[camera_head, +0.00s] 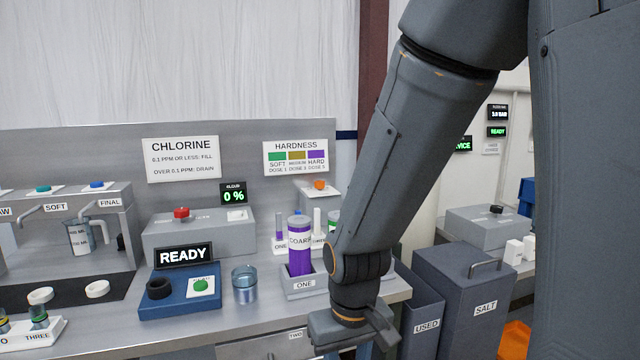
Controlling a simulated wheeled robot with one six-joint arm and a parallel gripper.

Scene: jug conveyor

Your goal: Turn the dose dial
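A black round knob (159,289) sits on a blue box (180,303) at the counter's front left. No label on it is readable, so I cannot tell if it is the dose dial. The box also carries a green button (201,286) on a white plate and a black READY display (183,256). My gripper (352,332) is at the bottom centre, at the counter's front right edge, well to the right of the knob and apart from it. Its fingertips are not clearly visible, so its opening cannot be told.
A clear cup (245,284) stands right of the blue box. A purple bottle (300,246) stands in a holder marked ONE (305,285). Behind are a grey box with a red button (181,213) and a HARDNESS sign (296,158). A SALT bin (484,300) stands at right.

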